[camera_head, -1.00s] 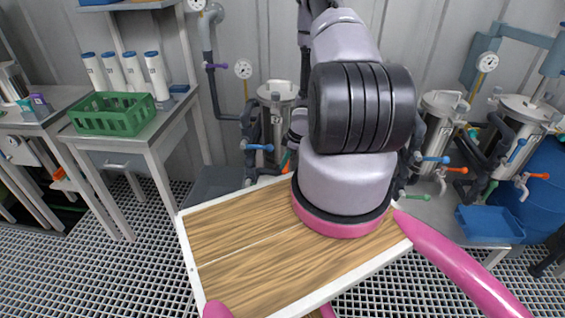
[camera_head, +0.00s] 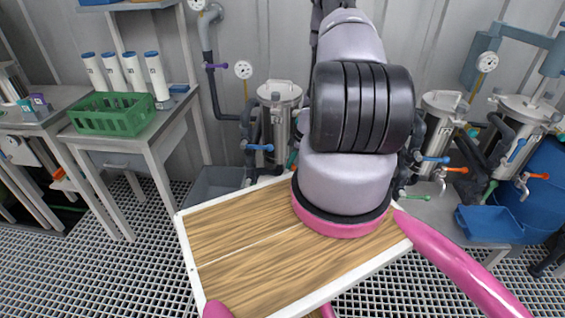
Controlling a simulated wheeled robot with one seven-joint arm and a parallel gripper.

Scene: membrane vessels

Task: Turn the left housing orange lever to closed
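The left housing (camera_head: 279,112) is an upright steel vessel with a lid handle, standing by the back wall just left of my arm. A blue lever (camera_head: 259,147) sticks out on its left side. A small teal-green piece shows low on its right, beside my arm. The orange lever is too small or too covered by my arm to make out clearly, so its position cannot be told. My gripper is hidden behind my own arm, which fills the middle of the view.
Two more steel vessels stand to the right, one (camera_head: 441,115) close to my arm, with blue, orange and green levers. A blue bin (camera_head: 484,222) sits below them. On the left, a bench carries a green crate (camera_head: 112,122) and several white cartridges. A grey tub (camera_head: 215,184) stands below the left housing.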

